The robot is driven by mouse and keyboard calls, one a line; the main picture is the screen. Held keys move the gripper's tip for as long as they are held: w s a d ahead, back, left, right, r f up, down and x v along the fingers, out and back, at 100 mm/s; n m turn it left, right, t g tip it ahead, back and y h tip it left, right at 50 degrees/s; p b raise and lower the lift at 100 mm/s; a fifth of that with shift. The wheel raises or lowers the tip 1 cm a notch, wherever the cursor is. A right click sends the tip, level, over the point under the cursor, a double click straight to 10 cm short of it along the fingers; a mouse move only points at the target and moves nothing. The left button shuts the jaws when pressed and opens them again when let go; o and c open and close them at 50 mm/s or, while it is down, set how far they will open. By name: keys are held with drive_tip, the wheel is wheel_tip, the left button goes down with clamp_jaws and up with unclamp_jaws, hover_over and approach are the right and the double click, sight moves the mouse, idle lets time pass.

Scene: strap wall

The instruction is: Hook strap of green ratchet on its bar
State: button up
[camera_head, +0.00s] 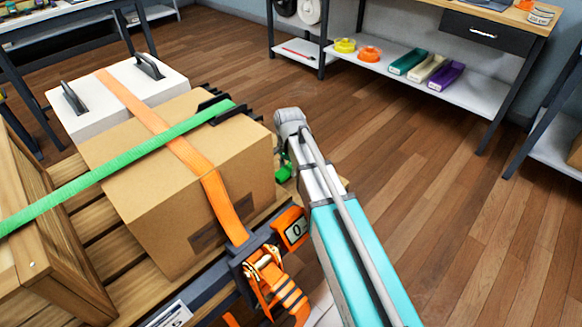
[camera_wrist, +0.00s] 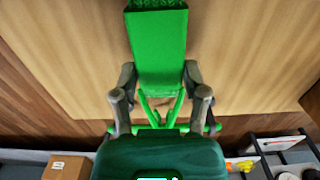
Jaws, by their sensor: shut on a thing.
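The green strap (camera_head: 120,158) runs from the left over the cardboard box to a black edge protector (camera_head: 232,112) at the box's right side. A green piece (camera_head: 283,173) shows lower down, beside my arm. In the wrist view, my gripper (camera_wrist: 159,80) has a finger on each side of the green strap end (camera_wrist: 158,45) and is shut on it. A green wire hook (camera_wrist: 160,110) with crosswise ends shows between the fingers. I cannot make out the bar or whether the hook touches it. In the head view, my arm hides most of my gripper.
An orange strap (camera_head: 175,145) crosses the cardboard box (camera_head: 150,205) and meets an orange ratchet (camera_head: 268,275) close to my arm. A wooden crate (camera_head: 45,235) stands left. A workbench (camera_head: 440,85) with a lower shelf is behind. The wooden floor (camera_head: 480,215) at right is clear.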

drive_tip(key=shift+s+a+f, duration=0.15)
drive_tip(key=shift+s+a, duration=0.05)
drive_tip(key=shift+s, duration=0.15)
drive_tip(key=o, duration=1.3)
drive_tip(key=shift+o, duration=0.2)
